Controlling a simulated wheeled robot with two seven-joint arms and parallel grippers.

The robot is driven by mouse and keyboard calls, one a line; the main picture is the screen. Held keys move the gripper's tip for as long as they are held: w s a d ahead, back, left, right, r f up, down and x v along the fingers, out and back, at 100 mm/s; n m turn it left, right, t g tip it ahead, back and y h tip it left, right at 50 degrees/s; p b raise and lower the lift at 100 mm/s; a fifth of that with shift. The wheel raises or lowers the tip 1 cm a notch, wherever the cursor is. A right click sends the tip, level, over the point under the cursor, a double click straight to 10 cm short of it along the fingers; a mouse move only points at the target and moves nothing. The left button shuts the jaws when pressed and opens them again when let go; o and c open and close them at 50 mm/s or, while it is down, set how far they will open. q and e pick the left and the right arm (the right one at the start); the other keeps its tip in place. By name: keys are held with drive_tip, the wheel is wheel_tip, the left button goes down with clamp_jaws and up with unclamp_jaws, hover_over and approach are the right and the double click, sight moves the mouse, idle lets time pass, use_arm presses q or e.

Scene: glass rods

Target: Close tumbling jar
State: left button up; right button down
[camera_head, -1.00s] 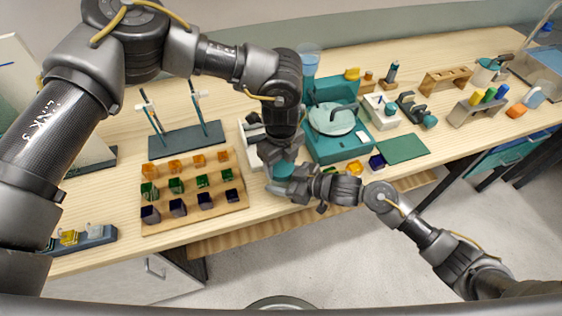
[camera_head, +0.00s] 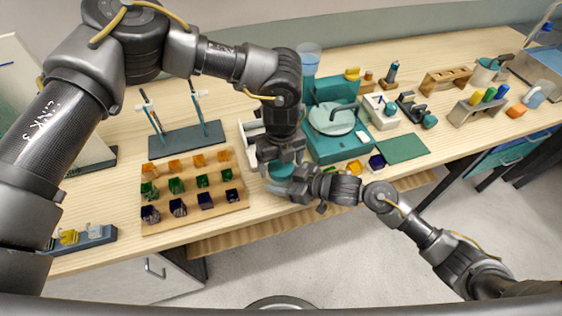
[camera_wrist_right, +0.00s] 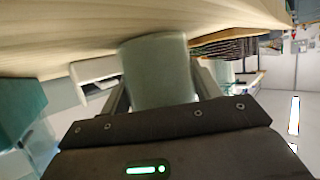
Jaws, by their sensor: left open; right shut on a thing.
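The jar (camera_wrist_right: 158,72) is a pale grey-green cylinder in the right wrist view, between the two fingers of my right gripper (camera_wrist_right: 160,95). In the head view its teal top (camera_head: 281,172) shows near the table's front edge, and I cannot tell how the lid sits. My right gripper (camera_head: 287,187) comes in from the right, shut on the jar. My left gripper (camera_head: 280,160) points down just above the teal top, with its fingers apart. The arm and gripper hide part of the jar's surroundings.
A wooden stepped rack (camera_head: 190,219) with orange, green and dark blocks stands to the left. A white holder (camera_head: 248,142) is behind the left gripper. A teal machine (camera_head: 327,150) stands close on the right, and a green mat (camera_head: 403,148) lies beyond it.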

use_arm(q)
drive_tip(key=shift+r, duration=0.1)
drive_tip(key=shift+r, duration=2.2)
drive_tip(key=shift+s+f, duration=0.1)
drive_tip(key=shift+f, duration=0.05)
drive_tip(key=shift+c, duration=0.2)
drive_tip(key=shift+s+d+r+n+h, duration=0.35)
drive_tip(key=shift+d+r, duration=0.25)
drive_tip(key=shift+d, duration=0.15)
drive_tip(key=r+n, duration=0.1)
drive_tip(key=a+r+n, duration=0.1)
drive_tip(key=shift+w+a+r+n, duration=0.1)
drive_tip(key=shift+w+r+n, duration=0.2)
drive_tip(key=shift+w, duration=0.1)
drive_tip(key=shift+a, duration=0.15)
